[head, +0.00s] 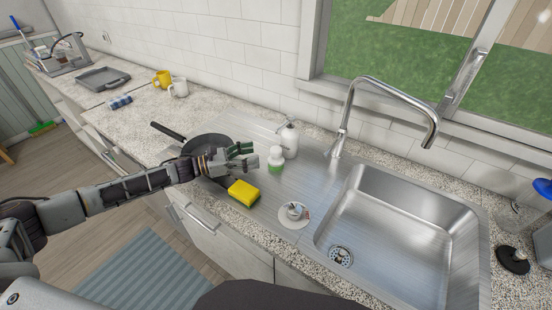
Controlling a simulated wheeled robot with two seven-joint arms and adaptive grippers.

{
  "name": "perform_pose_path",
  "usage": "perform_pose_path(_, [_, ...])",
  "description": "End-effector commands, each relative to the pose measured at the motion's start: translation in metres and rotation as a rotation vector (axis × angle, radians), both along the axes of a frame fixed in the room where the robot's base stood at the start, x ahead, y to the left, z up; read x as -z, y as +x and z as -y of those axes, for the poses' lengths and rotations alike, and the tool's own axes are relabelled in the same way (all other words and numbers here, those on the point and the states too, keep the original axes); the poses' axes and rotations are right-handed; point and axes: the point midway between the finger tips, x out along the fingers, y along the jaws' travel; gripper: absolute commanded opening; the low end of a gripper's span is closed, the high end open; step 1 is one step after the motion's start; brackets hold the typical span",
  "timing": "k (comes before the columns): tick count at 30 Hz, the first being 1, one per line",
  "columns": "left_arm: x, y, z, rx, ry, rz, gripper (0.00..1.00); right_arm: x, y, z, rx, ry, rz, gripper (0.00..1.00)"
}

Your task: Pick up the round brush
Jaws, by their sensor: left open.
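My left gripper (250,155) reaches in from the left over the metal drainboard, beside the pan. Its fingers are apart and nothing shows between them. Just right of the fingertips stands a small round piece with a white top and green lower part (276,164), which looks like the round brush; I cannot tell whether the fingers touch it. Nearer the front, a round white piece with a metallic knob (294,212) lies flat on the drainboard. My right gripper is not in view.
A white pump bottle (289,138) stands close behind the small white-green piece. A yellow sponge (243,193) lies in front of my gripper, and a black pan (208,146) is behind it. The sink (400,222) is at right, with a tall faucet (345,118).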

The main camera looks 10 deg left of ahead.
Motion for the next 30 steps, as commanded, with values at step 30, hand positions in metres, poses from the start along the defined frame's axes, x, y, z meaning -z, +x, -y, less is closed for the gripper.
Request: perform_pose_path(30, [-0.002, 0.020, 0.034, 0.001, 0.000, 0.001, 0.61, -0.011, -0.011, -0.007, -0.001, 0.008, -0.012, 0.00])
